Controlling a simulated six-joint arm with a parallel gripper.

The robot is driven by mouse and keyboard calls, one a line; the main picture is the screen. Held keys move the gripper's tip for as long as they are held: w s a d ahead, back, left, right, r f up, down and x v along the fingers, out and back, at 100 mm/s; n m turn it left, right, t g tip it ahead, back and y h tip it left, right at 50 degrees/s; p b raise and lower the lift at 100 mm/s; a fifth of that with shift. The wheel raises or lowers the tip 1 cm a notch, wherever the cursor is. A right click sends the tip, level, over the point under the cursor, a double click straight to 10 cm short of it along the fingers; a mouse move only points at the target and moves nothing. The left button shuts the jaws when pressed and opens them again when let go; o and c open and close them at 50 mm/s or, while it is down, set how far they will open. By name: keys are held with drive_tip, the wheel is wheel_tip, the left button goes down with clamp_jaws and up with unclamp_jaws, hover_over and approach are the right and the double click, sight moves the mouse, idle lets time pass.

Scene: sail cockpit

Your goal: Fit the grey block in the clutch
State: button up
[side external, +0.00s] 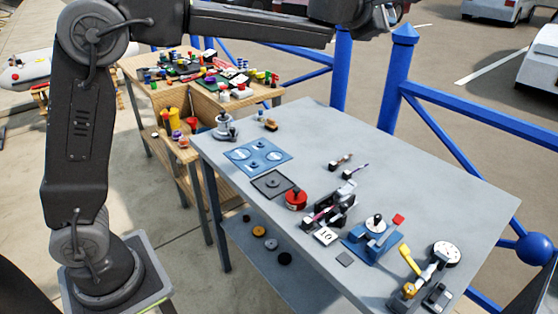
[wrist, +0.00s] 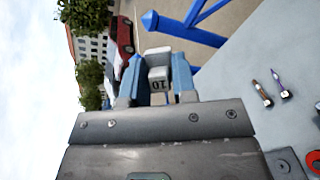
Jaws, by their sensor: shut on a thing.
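My gripper (wrist: 157,85) is shut on a grey block (wrist: 158,57) marked "10", held between its two blue fingers in the wrist view. The gripper and block are out of frame in the side view, where my wrist reaches past the top edge. A dark device with levers (side external: 330,208), which looks like the clutch, stands mid-table in the side view. A white card marked "10" (side external: 325,236) lies in front of it. The clutch's opening is too small to make out. The block is high and well apart from the table.
The grey table (side external: 440,170) also holds a blue vice-like device (side external: 372,240), a red round piece (side external: 296,199), a dark square plate (side external: 272,184), a blue panel (side external: 258,157) and a dial gauge (side external: 446,254). Its far right part is clear. Blue railings (side external: 470,117) run behind.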

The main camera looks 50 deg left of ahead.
drive_tip(key=s+d+m+g+h, duration=0.25)
drive_tip(key=s+m+h, duration=0.25)
drive_tip(key=s+m, duration=0.8)
drive_tip(key=s+a+f+m+g+y, duration=0.1)
drive_tip(key=s+a+f+m+g, duration=0.15)
drive_tip(key=s+f+m, duration=0.55)
drive_tip(key=s+a+f+m+g+y, duration=0.1)
drive_tip(key=s+f+g, duration=0.35)
drive_tip(key=s, duration=0.75)
drive_tip(key=shift+w+a+f+n+y, duration=0.1)
drive_tip(key=shift+w+f+n+y, duration=0.35)
drive_tip(key=shift+w+f, duration=2.95)
drive_tip(key=shift+w+a+f+n+y, duration=0.15)
drive_tip(key=shift+w+f+n, duration=0.45)
drive_tip(key=shift+w+f, duration=2.85)
drive_tip(key=shift+w+a+f+n+y, duration=0.1)
drive_tip(key=shift+w+f+n+y, duration=0.75)
drive_tip(key=shift+f, duration=4.75)
